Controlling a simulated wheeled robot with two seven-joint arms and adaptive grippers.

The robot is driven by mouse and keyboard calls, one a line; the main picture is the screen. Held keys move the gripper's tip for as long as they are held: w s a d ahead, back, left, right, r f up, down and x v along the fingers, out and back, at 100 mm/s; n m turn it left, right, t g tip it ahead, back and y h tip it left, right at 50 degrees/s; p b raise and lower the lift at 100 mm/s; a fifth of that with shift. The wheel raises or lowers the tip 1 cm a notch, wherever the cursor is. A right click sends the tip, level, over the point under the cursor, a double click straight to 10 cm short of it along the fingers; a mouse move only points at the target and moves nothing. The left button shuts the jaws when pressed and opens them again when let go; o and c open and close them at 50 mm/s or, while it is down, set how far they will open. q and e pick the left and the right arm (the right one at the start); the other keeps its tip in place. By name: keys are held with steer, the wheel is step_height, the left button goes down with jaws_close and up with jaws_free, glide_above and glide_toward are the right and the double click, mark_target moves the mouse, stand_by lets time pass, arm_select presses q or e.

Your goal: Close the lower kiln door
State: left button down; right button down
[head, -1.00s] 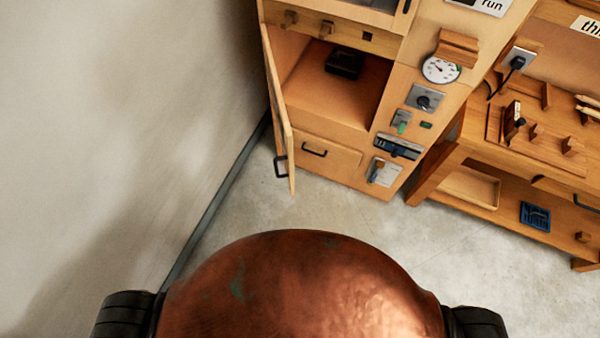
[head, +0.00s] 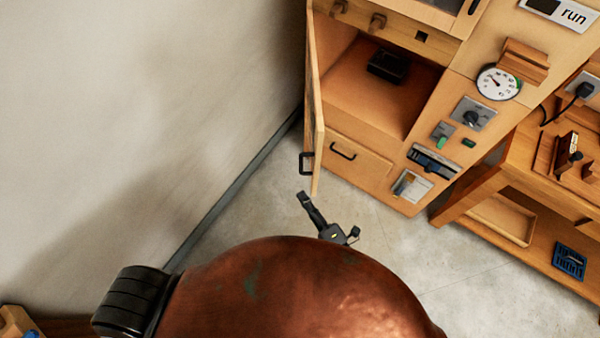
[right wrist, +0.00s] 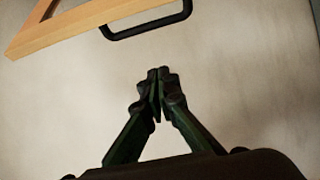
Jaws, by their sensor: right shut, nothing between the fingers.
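The lower kiln door (head: 315,120) is a wooden panel hinged at the left of the kiln cabinet (head: 385,193). It stands wide open, swung out toward me, and shows nearly edge-on. Its black handle (head: 306,163) is on the side facing the wall. In the right wrist view the door's corner (right wrist: 75,25) and handle (right wrist: 150,22) are at the top, beyond the fingertips. My right gripper (head: 304,198) is just below the door's free edge in the head view. The gripper also shows in the right wrist view (right wrist: 158,80), shut and empty, apart from the handle. My left gripper is not in view.
A dark block (head: 388,65) lies inside the open compartment. A plain wall (head: 130,120) runs close along the left. A wooden workbench (head: 500,185) stands to the right. Bare floor (head: 400,250) lies in front of the kiln.

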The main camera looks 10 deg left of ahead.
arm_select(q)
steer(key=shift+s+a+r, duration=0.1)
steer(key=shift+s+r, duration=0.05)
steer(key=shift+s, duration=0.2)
arm_select(e)
steer(key=w+a, duration=0.4)
steer(key=w, duration=0.4)
steer(key=shift+w+r, duration=0.2)
steer(key=shift+r, duration=0.15)
